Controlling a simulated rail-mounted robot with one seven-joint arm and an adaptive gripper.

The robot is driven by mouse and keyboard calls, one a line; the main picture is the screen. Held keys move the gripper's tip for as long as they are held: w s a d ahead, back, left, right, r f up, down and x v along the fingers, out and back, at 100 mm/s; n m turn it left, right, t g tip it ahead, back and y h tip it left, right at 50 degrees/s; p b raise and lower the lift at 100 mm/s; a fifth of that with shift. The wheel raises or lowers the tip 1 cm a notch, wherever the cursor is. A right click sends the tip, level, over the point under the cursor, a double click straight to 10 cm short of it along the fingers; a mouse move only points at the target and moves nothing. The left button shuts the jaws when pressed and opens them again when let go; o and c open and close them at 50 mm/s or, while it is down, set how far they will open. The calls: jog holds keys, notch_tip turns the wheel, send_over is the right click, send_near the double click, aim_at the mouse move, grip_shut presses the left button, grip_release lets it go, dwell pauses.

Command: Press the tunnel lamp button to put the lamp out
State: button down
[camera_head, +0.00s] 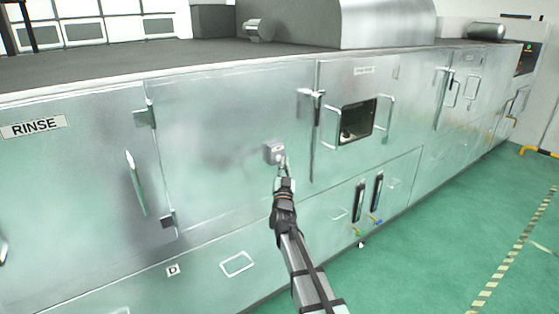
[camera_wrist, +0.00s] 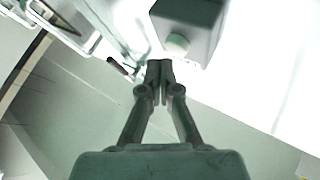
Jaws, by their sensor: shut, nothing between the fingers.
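A small grey button box (camera_head: 273,151) is mounted on the steel front of the tunnel, left of the window door. In the wrist view the box (camera_wrist: 188,22) shows a round pale button (camera_wrist: 177,45) on its face. My gripper (camera_head: 282,160) is shut and empty, with its tips at the box's lower right in the head view. In the wrist view the fingertips (camera_wrist: 160,66) are just below and left of the button. I cannot tell whether they touch it. I cannot make out the lamp itself or whether it is lit.
A door with a dark window (camera_head: 356,121) and bar handles is right of the box. A long handle (camera_head: 136,183) stands out on the panel under the RINSE sign (camera_head: 33,127). The green floor (camera_head: 440,240) is clear at right.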

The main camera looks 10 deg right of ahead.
jog(key=shift+w, duration=0.1)
dwell(0.3)
jog(key=shift+w+a+b, duration=0.2)
jog(key=shift+w+b, duration=0.1)
jog(key=shift+w+a, duration=0.1)
jog(key=shift+w, duration=0.15)
dwell(0.6)
jog(key=shift+s, duration=0.2)
jog(key=shift+s+d+b, duration=0.3)
jog(key=shift+s+b, duration=0.15)
jog(key=shift+b, duration=0.1)
jog(key=shift+s, duration=0.15)
jog(key=s+d, duration=0.1)
jog(key=s+d+b, duration=0.1)
jog(key=s, duration=0.1)
jog(key=s+b, duration=0.1)
jog(key=s, duration=0.1)
jog(key=shift+d, duration=0.4)
dwell(1.9)
